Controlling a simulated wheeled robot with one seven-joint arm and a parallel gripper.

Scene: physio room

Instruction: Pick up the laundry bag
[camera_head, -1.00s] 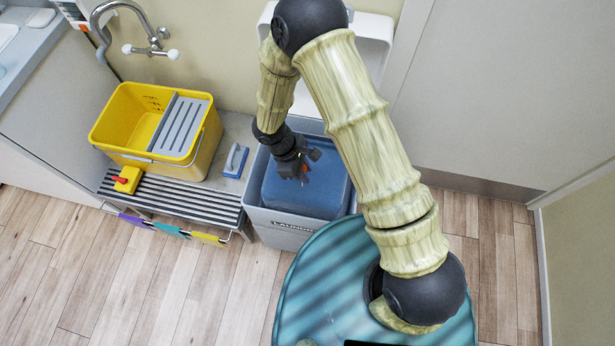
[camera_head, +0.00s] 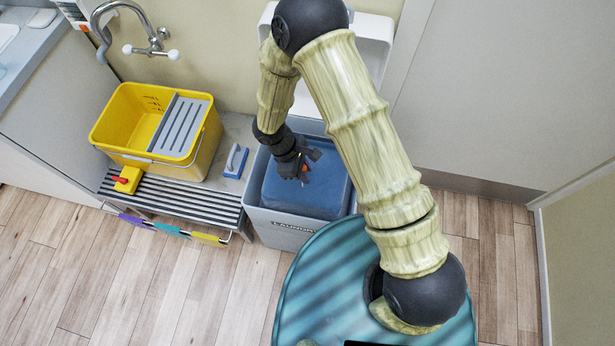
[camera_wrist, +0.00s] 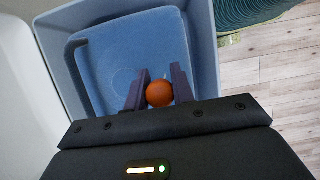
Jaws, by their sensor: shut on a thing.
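The laundry bag (camera_head: 312,200) is a blue, rounded, boxy bundle inside the grey-blue laundry bin (camera_head: 283,232). In the wrist view the bag (camera_wrist: 135,55) fills much of the bin, with a dark strap along its left side. An orange round knob (camera_wrist: 159,94) shows at the bag's near side; its join to the bag is hidden. My gripper (camera_head: 304,176) points down into the bin over the bag. In the wrist view its two fingers (camera_wrist: 158,90) are shut on the orange knob, one on each side.
A slatted bench (camera_head: 185,203) left of the bin holds a yellow bucket (camera_head: 140,125) and a blue-handled brush (camera_head: 236,160). A wall basin (camera_head: 365,52) stands behind the bin. A door (camera_head: 490,90) is at right. Wooden floor (camera_head: 180,290) is clear in front of the bench.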

